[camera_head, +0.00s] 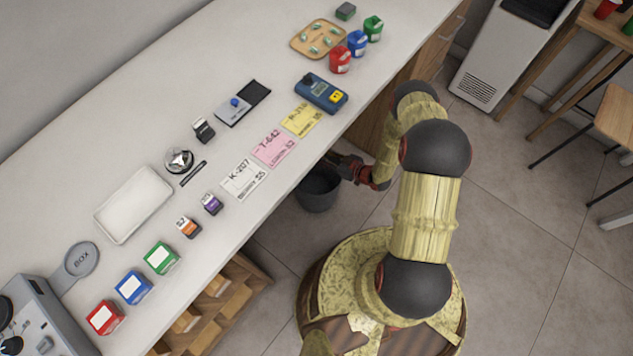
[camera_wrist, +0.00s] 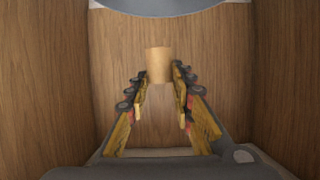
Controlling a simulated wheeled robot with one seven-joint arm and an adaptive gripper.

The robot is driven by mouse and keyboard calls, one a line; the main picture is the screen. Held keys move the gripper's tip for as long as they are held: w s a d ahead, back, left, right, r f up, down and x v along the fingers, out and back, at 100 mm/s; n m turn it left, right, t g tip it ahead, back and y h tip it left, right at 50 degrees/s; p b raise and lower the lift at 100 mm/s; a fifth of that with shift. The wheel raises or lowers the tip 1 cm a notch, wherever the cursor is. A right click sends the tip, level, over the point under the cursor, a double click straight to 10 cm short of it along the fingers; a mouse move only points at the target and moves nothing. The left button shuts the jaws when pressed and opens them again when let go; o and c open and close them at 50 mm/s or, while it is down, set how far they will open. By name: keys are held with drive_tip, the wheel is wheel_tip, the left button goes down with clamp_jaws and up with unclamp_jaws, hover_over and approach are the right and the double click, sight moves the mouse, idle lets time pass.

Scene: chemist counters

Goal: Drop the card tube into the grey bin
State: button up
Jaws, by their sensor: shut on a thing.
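The card tube (camera_wrist: 159,65) is a short tan cylinder, held between the two fingertips of my gripper (camera_wrist: 160,78) in the wrist view. The grey bin (camera_head: 318,191) stands on the floor beside the counter front in the head view. My gripper (camera_head: 345,164) is at the counter's edge there, over or just beside the bin's far rim; I cannot tell its exact height above it. The tube is hidden in the head view. Part of the bin's top is covered by the counter edge and my gripper.
The white counter (camera_head: 100,165) carries labelled cards, small boxes, a white tray (camera_head: 133,204) and coloured bottles. Wooden panels (camera_wrist: 60,70) surround my gripper in the wrist view. A pale grey curved shape (camera_wrist: 160,8) crosses its top edge. Open tiled floor (camera_head: 510,220) lies to the right.

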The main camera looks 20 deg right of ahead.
wheel_tip(320, 180, down, 6)
drive_tip(key=b, duration=0.4)
drive_tip(key=o, duration=0.8)
drive_tip(key=v, duration=1.2)
drive_tip(key=shift+d, duration=0.1)
drive_tip(key=shift+f, duration=0.1)
